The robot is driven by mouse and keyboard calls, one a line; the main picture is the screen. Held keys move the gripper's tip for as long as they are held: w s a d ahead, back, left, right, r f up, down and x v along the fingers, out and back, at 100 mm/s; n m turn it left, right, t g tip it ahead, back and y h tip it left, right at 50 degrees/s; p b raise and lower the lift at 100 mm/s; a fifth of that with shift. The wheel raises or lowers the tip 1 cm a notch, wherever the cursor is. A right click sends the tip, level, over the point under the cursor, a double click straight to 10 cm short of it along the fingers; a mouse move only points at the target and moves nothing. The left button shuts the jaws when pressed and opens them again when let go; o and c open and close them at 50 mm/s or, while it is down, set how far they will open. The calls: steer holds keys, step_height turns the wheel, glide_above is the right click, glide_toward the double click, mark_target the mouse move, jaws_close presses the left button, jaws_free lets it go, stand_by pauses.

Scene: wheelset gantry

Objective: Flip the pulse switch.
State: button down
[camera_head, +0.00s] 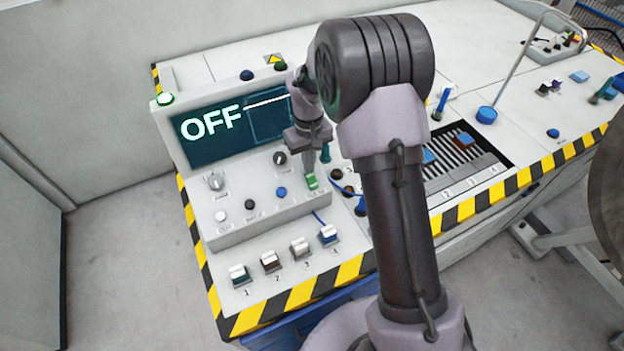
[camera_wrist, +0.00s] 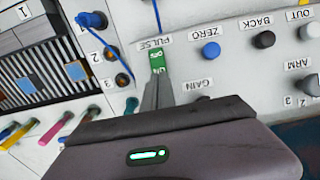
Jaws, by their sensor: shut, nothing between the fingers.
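The pulse switch (camera_wrist: 157,62) is a small green rocker under the label PULSE in the wrist view. In the head view it shows as a green piece (camera_head: 311,182) near the right end of the raised control box. My gripper (camera_wrist: 157,88) is shut and empty, with its fingertips right at the lower end of the switch in the wrist view. In the head view my gripper (camera_head: 309,168) points down just above the switch. I cannot tell whether the tips touch it. The screen (camera_head: 222,126) reads OFF.
A blue ZERO button (camera_wrist: 211,49) and a dark BACK button (camera_wrist: 264,40) sit beside the switch. A GAIN label lies close to my fingers. Sockets (camera_wrist: 122,80) with a blue cable are on the other side. Numbered rocker switches (camera_head: 270,261) line the panel's front.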

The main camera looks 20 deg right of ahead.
steer(key=shift+f+b, duration=0.3)
steer(key=shift+f, duration=0.25)
step_height(320, 180, up, 7)
steer(key=p, duration=0.5)
steer(key=shift+p, duration=0.3)
steer(key=s+a+r+m+t+y+b, duration=0.1)
steer(key=s+a+r+m+t+b, duration=0.2)
steer(key=s+r, duration=1.15)
steer(key=s+r+m+t+y+b, duration=0.1)
steer(key=s+r+m+t+b, duration=0.1)
steer(key=s, duration=1.1)
steer(key=shift+s+a+r+m+t+b, duration=0.2)
steer(key=shift+s+a+m+t+b, duration=0.25)
steer(key=shift+m, duration=0.35)
